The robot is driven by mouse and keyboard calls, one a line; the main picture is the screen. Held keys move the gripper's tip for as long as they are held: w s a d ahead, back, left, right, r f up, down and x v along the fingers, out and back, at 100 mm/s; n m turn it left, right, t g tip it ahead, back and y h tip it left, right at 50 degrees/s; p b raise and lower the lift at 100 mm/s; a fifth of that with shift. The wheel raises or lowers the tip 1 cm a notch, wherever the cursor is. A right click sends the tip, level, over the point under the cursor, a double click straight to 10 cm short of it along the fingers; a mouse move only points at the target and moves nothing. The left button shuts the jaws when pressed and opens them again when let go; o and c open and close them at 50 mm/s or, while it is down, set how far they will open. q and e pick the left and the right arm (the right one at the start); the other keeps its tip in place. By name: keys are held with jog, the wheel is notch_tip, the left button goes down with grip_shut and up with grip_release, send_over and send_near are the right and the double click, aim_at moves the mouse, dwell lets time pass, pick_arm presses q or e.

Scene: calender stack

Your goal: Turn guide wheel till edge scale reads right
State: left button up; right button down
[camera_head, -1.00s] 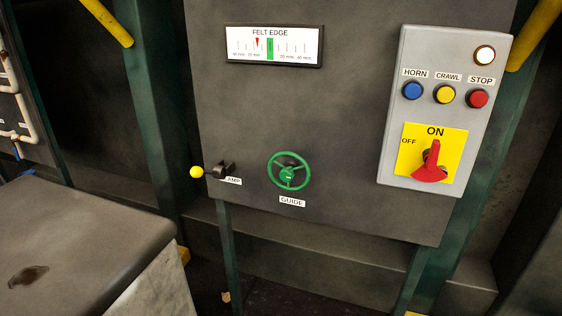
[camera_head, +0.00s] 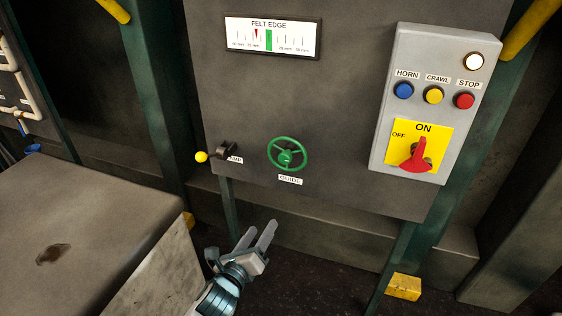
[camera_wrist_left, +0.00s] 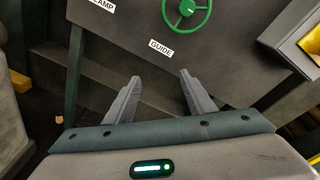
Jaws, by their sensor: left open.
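The green guide wheel (camera_head: 287,154) is on the dark panel above its GUIDE label (camera_head: 290,180). It also shows at the top of the left wrist view (camera_wrist_left: 187,14). The felt edge scale (camera_head: 271,38) is at the panel's top. Its red pointer (camera_head: 256,32) stands left of the green band (camera_head: 268,39). My left gripper (camera_head: 258,232) is open and empty, below the wheel and apart from it. In the left wrist view its two fingers (camera_wrist_left: 158,88) point toward the panel. My right gripper is out of view.
A lever with a yellow knob (camera_head: 201,157) sits left of the wheel. A grey control box (camera_head: 433,105) to the right has blue, yellow and red buttons, a lit white lamp and a red switch at ON. A grey block (camera_head: 90,215) fills the lower left.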

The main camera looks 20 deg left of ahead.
aim_at(284, 159)
pick_arm(q)
notch_tip(284, 159, up, 11)
jog(key=m+t+p, duration=0.1)
jog(key=m, duration=0.3)
jog(key=shift+t, duration=0.4)
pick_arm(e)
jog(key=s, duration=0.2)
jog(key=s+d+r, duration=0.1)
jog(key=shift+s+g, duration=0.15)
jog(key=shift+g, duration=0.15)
pick_arm(q)
jog(key=shift+w, duration=0.15)
jog(key=w+p, duration=0.1)
jog(key=w, duration=0.4)
jog(key=w+p, duration=0.2)
jog(key=w, duration=0.4)
jog(key=w+p, duration=0.1)
jog(key=w, duration=0.5)
jog(key=shift+w+d, duration=0.15)
jog(key=shift+d, duration=0.1)
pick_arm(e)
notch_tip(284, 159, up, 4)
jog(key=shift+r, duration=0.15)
pick_arm(q)
jog(key=shift+f, duration=0.1)
jog(key=c, duration=1.1)
